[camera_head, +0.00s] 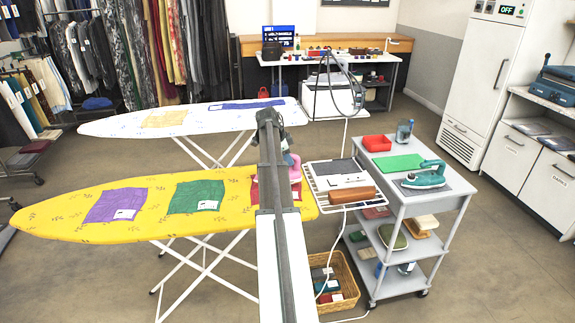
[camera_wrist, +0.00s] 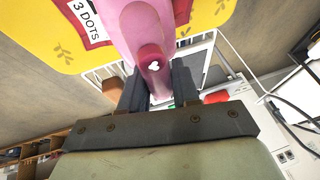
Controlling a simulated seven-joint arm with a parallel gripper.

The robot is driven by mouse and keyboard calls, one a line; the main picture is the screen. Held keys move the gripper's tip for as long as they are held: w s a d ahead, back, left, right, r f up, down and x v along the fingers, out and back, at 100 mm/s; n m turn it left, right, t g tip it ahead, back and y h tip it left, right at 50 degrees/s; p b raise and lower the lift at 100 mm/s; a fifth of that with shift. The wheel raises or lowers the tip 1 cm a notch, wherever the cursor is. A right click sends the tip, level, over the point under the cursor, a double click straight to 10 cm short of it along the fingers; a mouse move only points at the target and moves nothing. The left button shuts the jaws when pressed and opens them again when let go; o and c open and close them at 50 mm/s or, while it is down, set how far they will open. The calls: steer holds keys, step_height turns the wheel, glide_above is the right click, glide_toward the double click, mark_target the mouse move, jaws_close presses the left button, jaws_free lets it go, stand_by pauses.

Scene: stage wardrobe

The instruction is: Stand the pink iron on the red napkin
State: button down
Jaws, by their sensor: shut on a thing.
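The pink iron (camera_wrist: 130,22) fills the top middle of the wrist view, and my gripper (camera_wrist: 158,82) is shut on its handle. In the head view a small part of the pink iron (camera_head: 294,169) shows just right of my arm, over the right end of the yellow ironing board (camera_head: 140,216). The red napkin (camera_head: 255,191) lies on that end, mostly hidden behind my arm. I cannot tell whether the iron touches the napkin. My fingers are hidden in the head view.
A purple napkin (camera_head: 116,205) and a green napkin (camera_head: 197,196) lie farther left on the board. A wire rack (camera_head: 318,184) with a brown roll adjoins its right end. A grey trolley (camera_head: 400,199) holds a teal iron (camera_head: 426,176). A white ironing board (camera_head: 215,118) stands behind.

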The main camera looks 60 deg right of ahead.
steer(key=shift+f, duration=1.55)
steer(key=shift+f, duration=0.3)
steer(key=shift+a+f, duration=0.1)
steer(key=shift+f, duration=0.25)
steer(key=c, duration=1.2)
jaws_free()
steer(key=shift+f, duration=0.1)
steer(key=o, duration=0.4)
steer(key=shift+r, duration=0.55)
steer(key=v, duration=1.2)
steer(key=shift+r, duration=0.25)
